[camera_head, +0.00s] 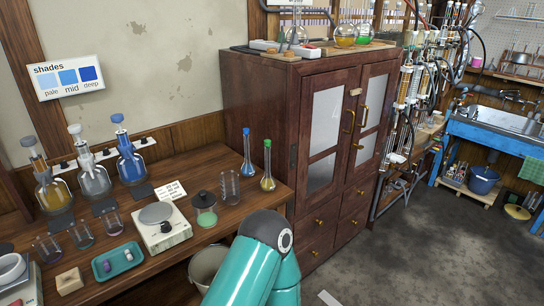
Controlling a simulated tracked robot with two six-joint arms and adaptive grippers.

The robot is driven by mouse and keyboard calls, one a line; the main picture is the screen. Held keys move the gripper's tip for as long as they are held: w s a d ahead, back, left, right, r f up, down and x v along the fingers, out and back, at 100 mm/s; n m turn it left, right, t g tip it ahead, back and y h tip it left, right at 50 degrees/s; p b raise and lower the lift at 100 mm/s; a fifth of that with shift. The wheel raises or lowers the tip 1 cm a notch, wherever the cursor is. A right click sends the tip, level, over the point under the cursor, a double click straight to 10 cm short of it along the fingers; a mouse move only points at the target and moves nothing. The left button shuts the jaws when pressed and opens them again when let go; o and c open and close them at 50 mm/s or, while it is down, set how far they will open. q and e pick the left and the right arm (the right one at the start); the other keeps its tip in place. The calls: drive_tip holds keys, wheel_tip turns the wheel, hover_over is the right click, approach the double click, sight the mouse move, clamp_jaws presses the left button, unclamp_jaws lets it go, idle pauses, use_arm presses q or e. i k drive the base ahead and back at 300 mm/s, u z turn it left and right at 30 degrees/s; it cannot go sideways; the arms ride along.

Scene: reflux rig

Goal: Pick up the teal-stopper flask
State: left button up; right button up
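Two slim long-necked flasks stand upright near the right end of the wooden bench (217,166). One flask (267,182) has a green to teal-green stopper and yellow liquid. The other flask (247,168) has a blue stopper and bluish contents. No other stopper in view looks teal. A teal arm link of mine (243,272) rises at the bottom centre, in front of the bench's right end. Neither gripper shows, so their positions and states are hidden.
Larger bottles with grey, white and blue (130,165) tops line the bench's left. A balance (163,230), a lidded green jar (205,211) and a glass cylinder (230,187) stand near the flasks. A tall brown cabinet (265,115) rises just behind; a bucket (206,266) stands below.

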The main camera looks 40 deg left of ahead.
sight(247, 169)
drive_tip(key=z, duration=0.1)
drive_tip(key=i, duration=1.35)
drive_tip(key=u, duration=2.25)
drive_tip(key=k, duration=0.75)
drive_tip(key=u, duration=0.2)
drive_tip(key=i, duration=0.8)
drive_tip(key=z, duration=0.05)
